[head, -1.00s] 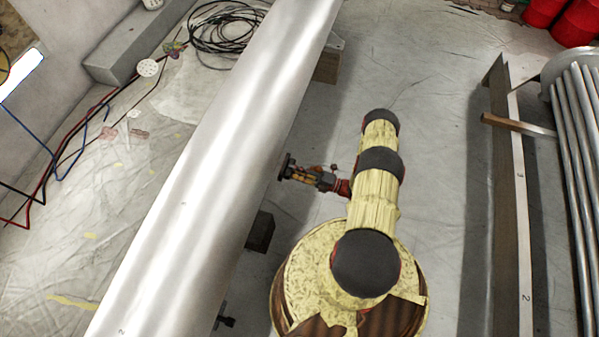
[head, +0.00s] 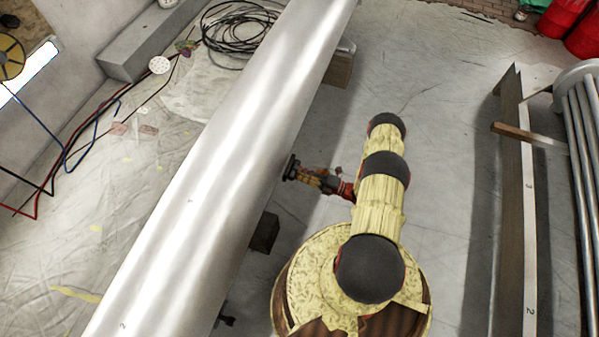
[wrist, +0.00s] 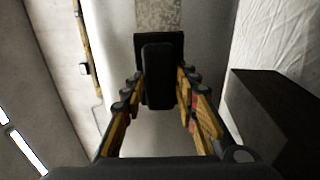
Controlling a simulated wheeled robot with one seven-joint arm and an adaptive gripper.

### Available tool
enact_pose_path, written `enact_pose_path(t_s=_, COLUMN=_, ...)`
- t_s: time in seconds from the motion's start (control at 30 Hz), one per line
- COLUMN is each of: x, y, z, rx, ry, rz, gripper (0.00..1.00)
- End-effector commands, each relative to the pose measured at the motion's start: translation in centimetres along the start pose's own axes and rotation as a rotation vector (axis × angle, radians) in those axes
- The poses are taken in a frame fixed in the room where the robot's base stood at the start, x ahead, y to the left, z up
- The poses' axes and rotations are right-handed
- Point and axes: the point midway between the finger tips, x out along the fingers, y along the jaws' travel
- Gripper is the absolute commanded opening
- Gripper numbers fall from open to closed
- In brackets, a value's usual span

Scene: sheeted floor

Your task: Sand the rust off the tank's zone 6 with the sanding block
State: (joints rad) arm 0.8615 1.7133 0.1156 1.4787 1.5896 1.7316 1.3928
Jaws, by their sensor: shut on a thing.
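The tank (head: 205,195) is a long, shiny silver cylinder running diagonally through the head view. My gripper (head: 300,172) is at its right side, low on the flank. In the wrist view my gripper (wrist: 158,88) is shut on the dark sanding block (wrist: 158,65), which lies between the fingers in front of the pale tank surface. A mottled grey-brown strip (wrist: 158,15), like rust, shows just beyond the block. I cannot tell whether the block touches the tank. In the head view the block is too small to make out clearly, and zone 6's marking is not readable.
Dark support blocks (head: 264,232) stand under the tank. A long numbered beam (head: 527,210) and a bundle of metal pipes (head: 582,150) lie at the right, with red drums (head: 582,35) behind. Cables (head: 238,35) lie beyond the tank. Floor between my arm and the beam is clear.

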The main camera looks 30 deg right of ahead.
Motion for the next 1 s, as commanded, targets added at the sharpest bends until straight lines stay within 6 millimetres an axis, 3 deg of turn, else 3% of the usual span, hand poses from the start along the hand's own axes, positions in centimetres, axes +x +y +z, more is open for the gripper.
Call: enact_pose_path(t_s=1.0, x=1.6, y=0.0, z=0.1, rx=-0.001, ry=0.0, rz=0.001, gripper=0.0)
